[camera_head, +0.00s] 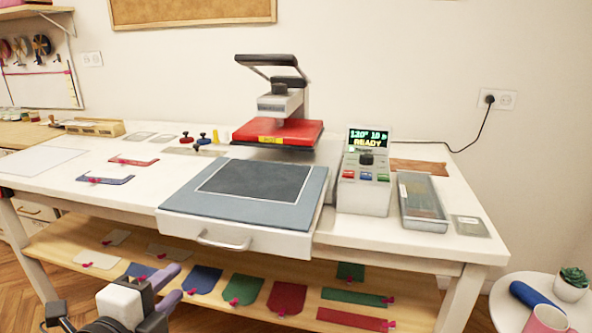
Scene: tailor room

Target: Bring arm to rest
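My gripper (176,282) is at the bottom left of the head view, low in front of the table's lower shelf. Its white body and two purple fingers show, pointing up and to the right. The fingers stand apart with a gap between them, and I see nothing held there. Part of my arm is cut off by the bottom edge of the picture.
A heat press with a raised red plate (278,132) stands on the white table (370,232). Its control box (362,187) reads READY. Several fabric pieces lie on the wooden shelf (60,238).

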